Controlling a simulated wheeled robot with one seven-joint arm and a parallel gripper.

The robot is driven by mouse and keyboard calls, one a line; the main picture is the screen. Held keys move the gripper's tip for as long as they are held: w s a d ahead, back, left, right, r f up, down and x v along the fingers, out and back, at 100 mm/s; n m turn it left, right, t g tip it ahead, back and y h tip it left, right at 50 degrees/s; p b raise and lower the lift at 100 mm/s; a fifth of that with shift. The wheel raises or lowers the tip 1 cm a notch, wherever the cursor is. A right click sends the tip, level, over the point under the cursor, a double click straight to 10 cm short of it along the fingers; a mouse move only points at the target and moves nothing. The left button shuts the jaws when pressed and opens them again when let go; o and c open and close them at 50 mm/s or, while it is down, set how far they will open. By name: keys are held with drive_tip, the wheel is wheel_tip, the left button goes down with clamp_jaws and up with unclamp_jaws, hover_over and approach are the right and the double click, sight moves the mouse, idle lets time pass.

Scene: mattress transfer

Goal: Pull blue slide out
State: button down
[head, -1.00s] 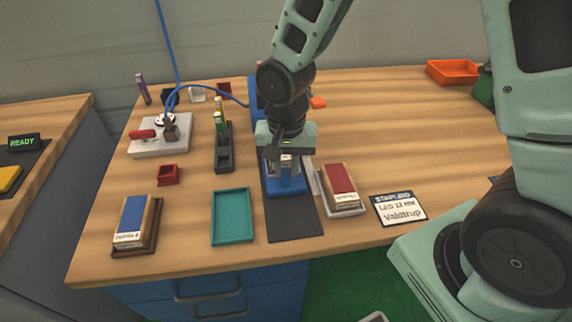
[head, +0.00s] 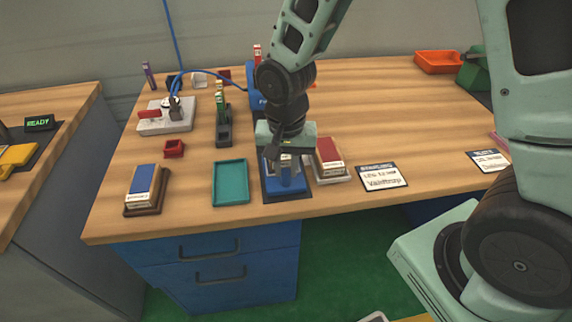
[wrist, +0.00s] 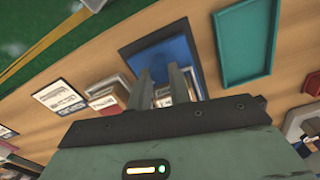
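A blue piece (head: 284,190), which looks like the blue slide, lies on a dark mat (head: 303,193) near the table's front edge. It also shows in the wrist view (wrist: 168,55) as a flat blue surface just past my fingertips. My gripper (head: 285,166) points down over it. The gripper body hides the far part of the blue piece.
A teal tray (head: 231,183) lies left of the mat, with a blue-topped block (head: 144,183) farther left. A red-topped block (head: 329,160) stands close on the right, then a label card (head: 381,177). An orange bin (head: 437,62) is at the back right. The right tabletop is largely clear.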

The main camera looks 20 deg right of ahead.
drive_tip(key=c, duration=1.3)
unclamp_jaws()
drive_tip(key=shift+s, duration=0.25)
wheel_tip(320, 180, up, 17)
drive_tip(key=p, duration=0.1)
drive_tip(key=shift+r, duration=0.2)
drive_tip(key=shift+a, duration=0.1)
